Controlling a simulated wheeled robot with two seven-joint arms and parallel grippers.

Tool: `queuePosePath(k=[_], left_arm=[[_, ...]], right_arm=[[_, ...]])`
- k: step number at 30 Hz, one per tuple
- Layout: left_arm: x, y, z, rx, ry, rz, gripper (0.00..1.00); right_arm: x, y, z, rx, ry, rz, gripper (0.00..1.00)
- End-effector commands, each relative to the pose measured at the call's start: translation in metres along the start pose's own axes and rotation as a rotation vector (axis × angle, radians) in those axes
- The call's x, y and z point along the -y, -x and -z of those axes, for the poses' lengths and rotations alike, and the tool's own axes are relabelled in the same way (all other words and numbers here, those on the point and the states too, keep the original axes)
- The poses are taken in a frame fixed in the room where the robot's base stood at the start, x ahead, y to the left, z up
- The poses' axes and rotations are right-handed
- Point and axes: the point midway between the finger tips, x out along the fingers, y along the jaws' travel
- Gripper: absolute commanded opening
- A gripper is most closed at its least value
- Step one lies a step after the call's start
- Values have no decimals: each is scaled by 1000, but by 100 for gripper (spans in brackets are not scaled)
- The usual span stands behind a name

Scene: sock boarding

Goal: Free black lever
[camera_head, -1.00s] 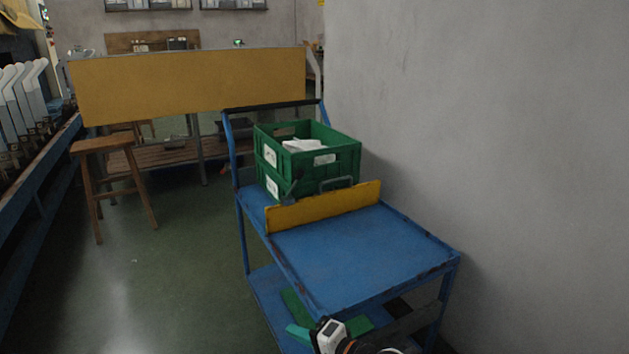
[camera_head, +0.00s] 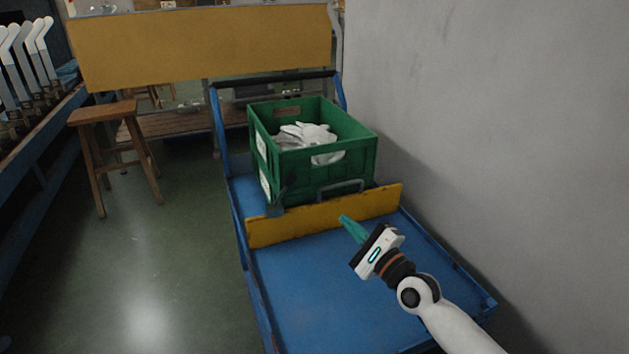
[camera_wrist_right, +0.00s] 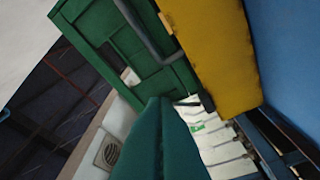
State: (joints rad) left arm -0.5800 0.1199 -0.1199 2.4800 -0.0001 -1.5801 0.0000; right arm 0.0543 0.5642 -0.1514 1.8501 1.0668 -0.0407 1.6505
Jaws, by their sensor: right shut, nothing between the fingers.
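A dark lever (camera_head: 286,186) stands tilted at the front left of the green crate (camera_head: 315,175), just behind the left part of the yellow board (camera_head: 325,217). A small blue-grey piece (camera_head: 275,209) sits at its foot. My right gripper (camera_head: 345,220) has teal fingers, shut and empty. It is over the trolley in front of the yellow board, to the right of the lever and apart from it. In the right wrist view the shut fingers (camera_wrist_right: 157,105) point toward the crate's front, and the yellow board (camera_wrist_right: 215,50) is on the right. My left gripper is out of view.
The crate holds white gloves (camera_head: 305,133) and stands on a blue trolley (camera_head: 300,290). A grey metal handle (camera_head: 341,187) is at the crate's front. A grey wall (camera_head: 480,130) runs close along the right. A wooden stool (camera_head: 105,112) stands left, with open floor between.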

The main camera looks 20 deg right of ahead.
Motion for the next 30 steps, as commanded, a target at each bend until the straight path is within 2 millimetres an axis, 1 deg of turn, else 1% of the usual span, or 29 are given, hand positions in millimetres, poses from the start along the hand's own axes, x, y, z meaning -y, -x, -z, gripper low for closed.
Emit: queuePosePath(k=[7,11,14,24,27,30], left_arm=[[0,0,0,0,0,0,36],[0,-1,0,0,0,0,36],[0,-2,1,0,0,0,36],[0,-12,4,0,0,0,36],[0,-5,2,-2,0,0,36],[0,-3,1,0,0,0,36]], right_arm=[[0,-2,0,0,1,0,0],[0,-14,0,0,-1,-3,0],[0,-31,1,-2,0,-3,0],[0,-103,0,-2,2,-2,0],[-1,-114,15,-3,-4,-1,0],[-1,-122,22,-2,-2,-1,0]])
